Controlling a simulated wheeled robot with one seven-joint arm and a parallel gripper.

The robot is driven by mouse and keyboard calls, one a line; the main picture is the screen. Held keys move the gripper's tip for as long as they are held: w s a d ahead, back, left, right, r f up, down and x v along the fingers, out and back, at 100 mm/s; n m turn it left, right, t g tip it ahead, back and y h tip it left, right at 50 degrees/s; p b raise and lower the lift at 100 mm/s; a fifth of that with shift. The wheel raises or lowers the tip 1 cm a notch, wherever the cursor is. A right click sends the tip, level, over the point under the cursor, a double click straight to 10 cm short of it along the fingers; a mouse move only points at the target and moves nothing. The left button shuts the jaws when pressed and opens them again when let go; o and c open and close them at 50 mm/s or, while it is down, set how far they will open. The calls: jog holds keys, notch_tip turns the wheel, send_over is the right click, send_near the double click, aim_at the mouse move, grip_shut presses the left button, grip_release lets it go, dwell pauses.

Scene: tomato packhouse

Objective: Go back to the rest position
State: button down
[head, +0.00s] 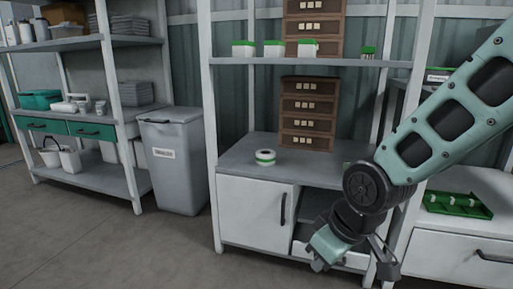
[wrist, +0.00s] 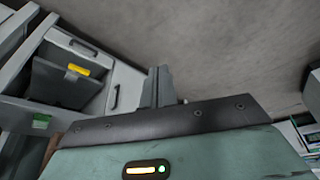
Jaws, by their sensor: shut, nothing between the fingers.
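My gripper (head: 386,268) hangs low at the bottom right of the head view, in front of the bench (head: 230,158) and its white cabinet. The green arm comes down to it from the upper right. In the wrist view the dark fingers (wrist: 161,84) stand together beyond the hand's edge. They are shut with nothing between them. Grey floor lies beyond the fingertips in that view.
The white cabinet door (head: 255,210) is shut; beside it is an open space partly hidden by my arm. A green-and-white tape roll (head: 265,157) and brown drawer unit (head: 308,112) stand on the bench. A grey bin (head: 174,165) stands left. Floor at left front is clear.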

jog(key=s+d+r+g+h+p, duration=0.1)
jog(key=s+r+g+p, duration=0.15)
jog(key=s, duration=0.65)
jog(key=s+d+r+g+h+p, duration=0.1)
jog(key=s+r, duration=0.2)
jog(key=s, duration=0.5)
notch_tip(320, 180, up, 37)
jog(key=p, duration=3.6)
jog(key=shift+f, duration=0.2)
